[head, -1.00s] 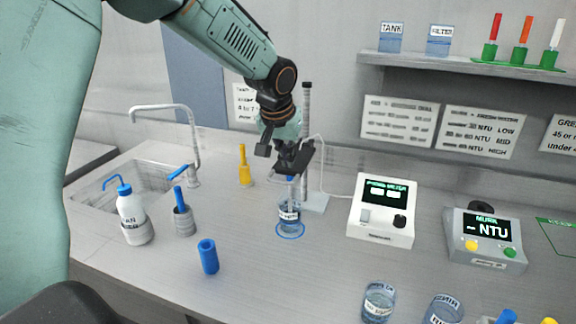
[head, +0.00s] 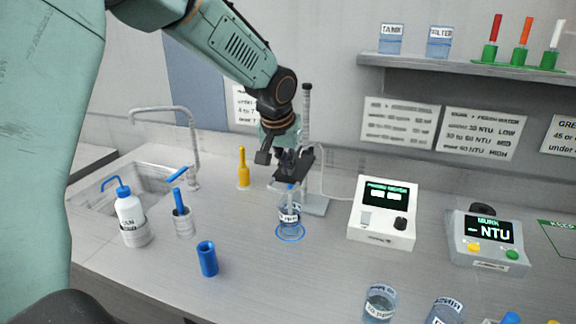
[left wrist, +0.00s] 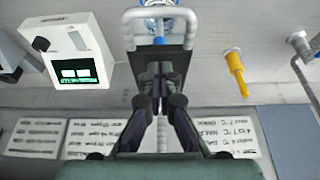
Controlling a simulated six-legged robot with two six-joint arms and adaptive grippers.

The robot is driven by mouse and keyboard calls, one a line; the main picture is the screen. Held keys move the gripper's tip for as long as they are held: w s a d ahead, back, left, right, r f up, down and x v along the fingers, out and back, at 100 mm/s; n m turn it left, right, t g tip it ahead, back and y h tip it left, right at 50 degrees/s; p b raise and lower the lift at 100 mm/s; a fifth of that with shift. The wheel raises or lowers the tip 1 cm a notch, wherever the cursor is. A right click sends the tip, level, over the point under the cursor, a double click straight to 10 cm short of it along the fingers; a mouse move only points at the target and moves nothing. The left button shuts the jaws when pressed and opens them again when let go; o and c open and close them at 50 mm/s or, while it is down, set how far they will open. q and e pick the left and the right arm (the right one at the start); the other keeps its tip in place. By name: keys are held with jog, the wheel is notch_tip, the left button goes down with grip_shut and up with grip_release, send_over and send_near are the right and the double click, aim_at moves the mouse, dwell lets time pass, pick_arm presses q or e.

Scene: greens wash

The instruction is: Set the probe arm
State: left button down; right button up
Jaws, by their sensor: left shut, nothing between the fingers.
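The probe stand has a tall grey post (head: 306,112) rising from a pale base (head: 316,206). A dark plate at the probe arm (head: 305,163) lies beside the post, and a blue-topped probe (head: 290,187) hangs below it over a labelled beaker (head: 289,214). The beaker stands in a blue ring mark on the bench. My left gripper (head: 290,172) is shut and empty at the dark plate, from above; contact is hard to tell. In the left wrist view its fingers (left wrist: 159,78) show close together before the plate, with a pale loop beyond. My right gripper is out of view.
A white meter (head: 382,212) and a grey NTU meter (head: 486,240) stand to the right. A wash bottle (head: 130,213), blue-handled tool in a cup (head: 182,212), blue cylinder (head: 207,259) and yellow tool (head: 243,170) stand left. Two beakers (head: 379,303) are at front right.

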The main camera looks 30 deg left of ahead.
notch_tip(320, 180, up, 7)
jog(key=p, duration=0.6)
dwell(0.6)
